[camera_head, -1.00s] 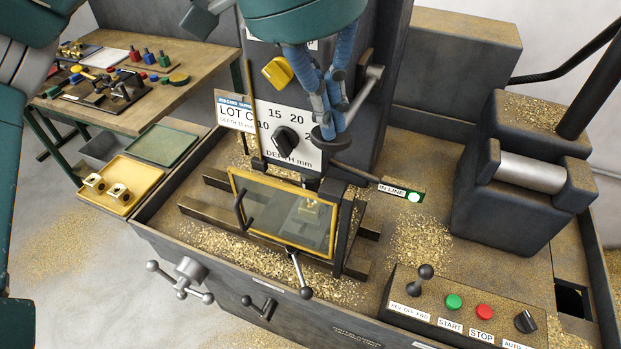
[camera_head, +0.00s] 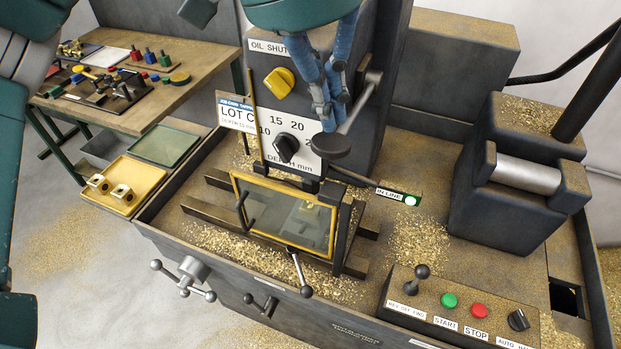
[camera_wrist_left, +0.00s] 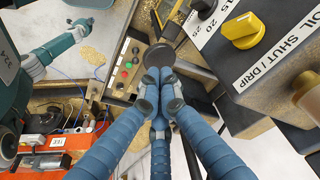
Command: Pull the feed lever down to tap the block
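The feed lever is a grey bar on the drill head that ends in a round black knob (camera_head: 332,146). The knob also shows in the left wrist view (camera_wrist_left: 160,54), just beyond my fingertips. My left gripper (camera_head: 327,112) has its blue fingers drawn together at the lever's knob end. They look shut, but I cannot tell whether they touch the knob. A small brass block (camera_head: 309,207) shows dimly behind the yellow-framed guard window (camera_head: 275,222), under the drill head. My right gripper is outside the head view; a teal arm at the left of the wrist view shows no clear fingers.
A depth dial (camera_head: 286,148) and yellow oil knob (camera_head: 279,82) sit left of the lever. The IN LINE lamp (camera_head: 410,200) glows white. The control box (camera_head: 462,305) stands front right. More brass blocks lie in a yellow tray (camera_head: 140,179). Swarf covers the bed.

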